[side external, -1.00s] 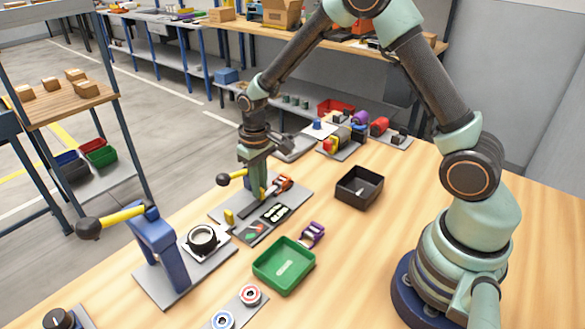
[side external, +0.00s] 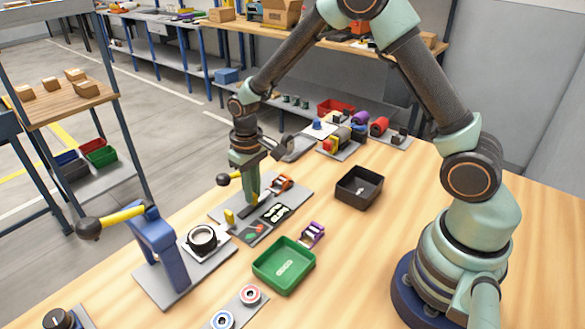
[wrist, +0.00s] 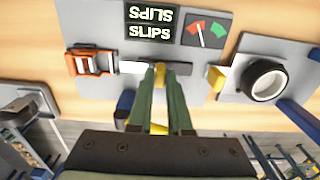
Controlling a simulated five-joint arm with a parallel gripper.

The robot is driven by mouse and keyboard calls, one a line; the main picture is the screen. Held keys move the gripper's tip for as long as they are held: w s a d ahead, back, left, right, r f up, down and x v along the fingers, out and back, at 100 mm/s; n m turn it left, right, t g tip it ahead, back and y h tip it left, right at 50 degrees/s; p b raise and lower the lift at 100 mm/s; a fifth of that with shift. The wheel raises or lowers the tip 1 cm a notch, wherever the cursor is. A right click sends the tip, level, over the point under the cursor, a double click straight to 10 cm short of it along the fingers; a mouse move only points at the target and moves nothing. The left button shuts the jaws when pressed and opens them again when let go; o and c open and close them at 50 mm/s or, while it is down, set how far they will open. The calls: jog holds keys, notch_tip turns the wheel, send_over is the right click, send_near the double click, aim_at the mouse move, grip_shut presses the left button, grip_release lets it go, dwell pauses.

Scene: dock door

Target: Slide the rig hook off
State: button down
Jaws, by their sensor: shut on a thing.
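The rig hook unit sits on a grey plate, with an orange bracket (wrist: 92,62) at one end and a pale bar (wrist: 132,67) running from it toward my fingers. A dark slot (wrist: 182,68) continues beyond the fingers toward a yellow block (wrist: 216,77). The orange bracket (side external: 282,183) and yellow block (side external: 229,216) also show in the side view. My gripper (wrist: 166,70) points down, shut on a small yellow slider between the bracket and the block. The fingers hide most of the slider. The gripper also shows in the side view (side external: 250,200).
A SLIPS sign (wrist: 152,32) and a red-green gauge (wrist: 208,32) lie beside the slot. A blue lever stand (side external: 163,250) and a black ring (side external: 202,238) are nearby. A green tray (side external: 284,265) and a black bin (side external: 359,186) stand on the table.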

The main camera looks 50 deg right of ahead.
jog(key=shift+a, duration=0.3)
jog(key=c, duration=0.8)
grip_release()
jog(key=shift+c, duration=0.2)
notch_tip(320, 180, up, 12)
jog(key=shift+r, duration=0.15)
jog(key=s+d+r+t, duration=0.2)
jog(key=s+r, duration=0.2)
jog(key=s, duration=0.3)
jog(key=s+d+r+t, duration=0.2)
jog(key=s+r, duration=0.3)
jog(key=s, duration=0.3)
jog(key=shift+d+t, duration=0.4)
jog(key=shift+t, duration=0.4)
